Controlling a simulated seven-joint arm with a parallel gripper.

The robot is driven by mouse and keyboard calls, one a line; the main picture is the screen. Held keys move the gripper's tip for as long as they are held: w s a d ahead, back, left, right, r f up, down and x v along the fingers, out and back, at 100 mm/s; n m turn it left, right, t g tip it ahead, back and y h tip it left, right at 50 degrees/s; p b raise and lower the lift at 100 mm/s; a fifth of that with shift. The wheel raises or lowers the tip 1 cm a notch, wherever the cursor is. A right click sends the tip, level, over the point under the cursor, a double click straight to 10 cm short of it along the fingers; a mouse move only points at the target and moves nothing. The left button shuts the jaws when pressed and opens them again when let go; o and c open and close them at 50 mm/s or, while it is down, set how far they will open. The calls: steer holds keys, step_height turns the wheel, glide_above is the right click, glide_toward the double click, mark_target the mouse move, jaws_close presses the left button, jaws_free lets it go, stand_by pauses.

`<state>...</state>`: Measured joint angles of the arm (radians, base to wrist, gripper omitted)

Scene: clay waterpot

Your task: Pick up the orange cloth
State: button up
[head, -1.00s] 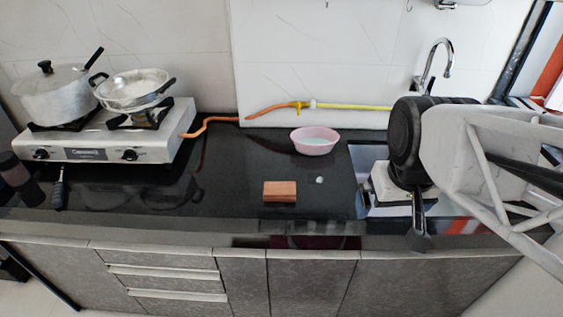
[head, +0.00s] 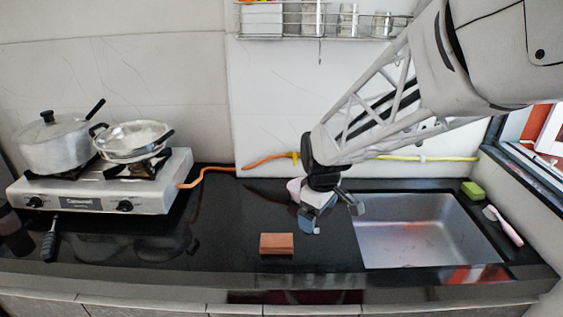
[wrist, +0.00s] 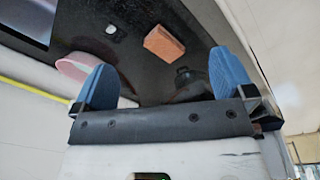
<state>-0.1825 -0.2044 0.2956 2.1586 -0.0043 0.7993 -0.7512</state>
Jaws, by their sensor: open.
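The orange cloth (head: 277,243) looks like a small orange-brown rectangular block. It lies flat on the black counter near the front edge, left of the sink. It also shows in the wrist view (wrist: 164,43), beyond the fingers and between them across the picture. My gripper (head: 332,214) is in the air to the right of the cloth and farther back, pointing down, close to the sink's left edge. In the wrist view its two blue fingertips (wrist: 164,82) are wide apart with nothing between them. The cloth is apart from the fingers and fully visible.
A pink bowl (head: 294,187) is mostly hidden behind my gripper. A small white item (wrist: 110,29) lies near the cloth. The sink (head: 420,235) is at the right, with a green sponge (head: 473,189) beside it. A stove (head: 105,185) with pots stands left.

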steer(key=w+a+f+n, duration=0.3)
steer(key=w+a+f, duration=0.2)
steer(key=w+f, duration=0.15)
steer(key=n+g, duration=0.1)
steer(key=n, duration=0.3)
glide_above(276, 240)
step_height(276, 240, down, 8)
steer(key=shift+f, duration=0.25)
steer(key=shift+f, duration=1.3)
steer(key=shift+f, duration=2.6)
